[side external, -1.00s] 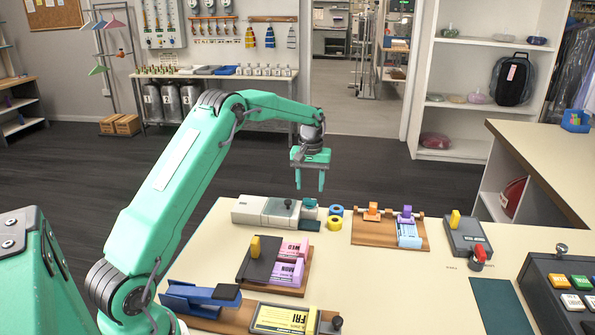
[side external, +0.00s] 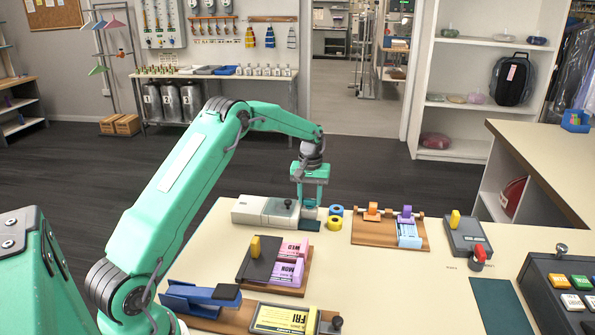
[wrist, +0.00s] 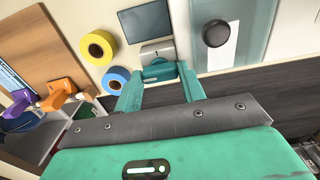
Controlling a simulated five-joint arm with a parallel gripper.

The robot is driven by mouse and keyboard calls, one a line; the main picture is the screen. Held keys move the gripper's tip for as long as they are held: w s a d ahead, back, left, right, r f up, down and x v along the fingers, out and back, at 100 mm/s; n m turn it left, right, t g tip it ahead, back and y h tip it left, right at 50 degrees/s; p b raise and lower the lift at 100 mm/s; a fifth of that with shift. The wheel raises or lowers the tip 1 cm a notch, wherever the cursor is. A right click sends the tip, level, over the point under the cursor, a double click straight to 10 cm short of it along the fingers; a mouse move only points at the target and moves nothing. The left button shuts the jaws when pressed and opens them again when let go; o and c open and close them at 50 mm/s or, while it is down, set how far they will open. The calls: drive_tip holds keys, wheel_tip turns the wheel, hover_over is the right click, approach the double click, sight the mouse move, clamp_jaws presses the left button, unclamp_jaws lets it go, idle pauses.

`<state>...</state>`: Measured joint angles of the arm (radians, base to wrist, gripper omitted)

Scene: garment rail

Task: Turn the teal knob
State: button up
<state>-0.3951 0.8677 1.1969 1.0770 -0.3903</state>
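In the wrist view, my gripper (wrist: 159,74) is open, with one finger on each side of the knob. The fingers look very close to the knob, but I cannot tell whether they touch it. In the side view, the knob is mostly hidden by the fingers. The device's dark round button (wrist: 215,33) shows in the wrist view.
A blue tape roll (side external: 336,210) and a yellow one (side external: 335,222) stand just right of my gripper. A wooden board (side external: 370,232) with orange and purple clips is further right.

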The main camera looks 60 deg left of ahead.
drive_tip(key=shift+m, duration=0.4)
drive_tip(key=m, duration=0.7)
drive_tip(key=shift+m, duration=0.4)
drive_tip(key=m, duration=0.4)
drive_tip(key=shift+m, duration=0.3)
drive_tip(key=m, duration=0.4)
drive_tip(key=shift+r+m, duration=0.1)
drive_tip(key=shift+m, duration=0.2)
drive_tip(key=o, duration=0.7)
